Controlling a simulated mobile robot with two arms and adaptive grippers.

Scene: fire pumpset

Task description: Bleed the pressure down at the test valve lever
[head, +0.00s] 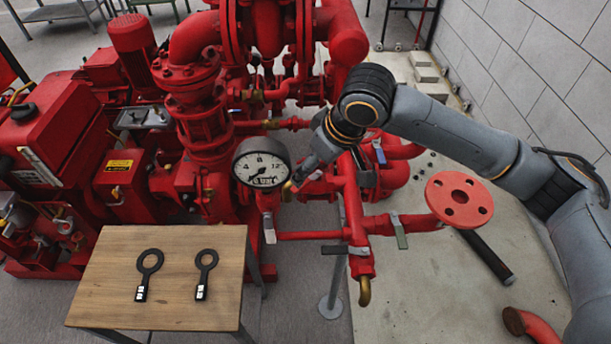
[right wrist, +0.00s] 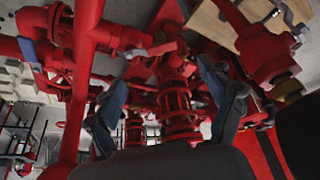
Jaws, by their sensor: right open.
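Several valve levers show on the red pipework, and I cannot tell by any label which is the test valve lever. In the head view, a grey lever (head: 269,228) hangs below the round pressure gauge (head: 262,163). A dark lever (head: 345,249) lies across the front vertical pipe, and a grey-green lever (head: 399,230) hangs right of it. A blue lever (head: 379,151) is farther back. My right gripper (head: 300,176) is right of the gauge. In the right wrist view its fingers (right wrist: 165,92) are apart with a grey lever (right wrist: 150,49) beyond them, not gripped. My left gripper is out of view.
A red flange (head: 459,200) sticks out at right under my right arm. Pump casings crowd the back and left. A block wall (head: 530,60) stands at right.

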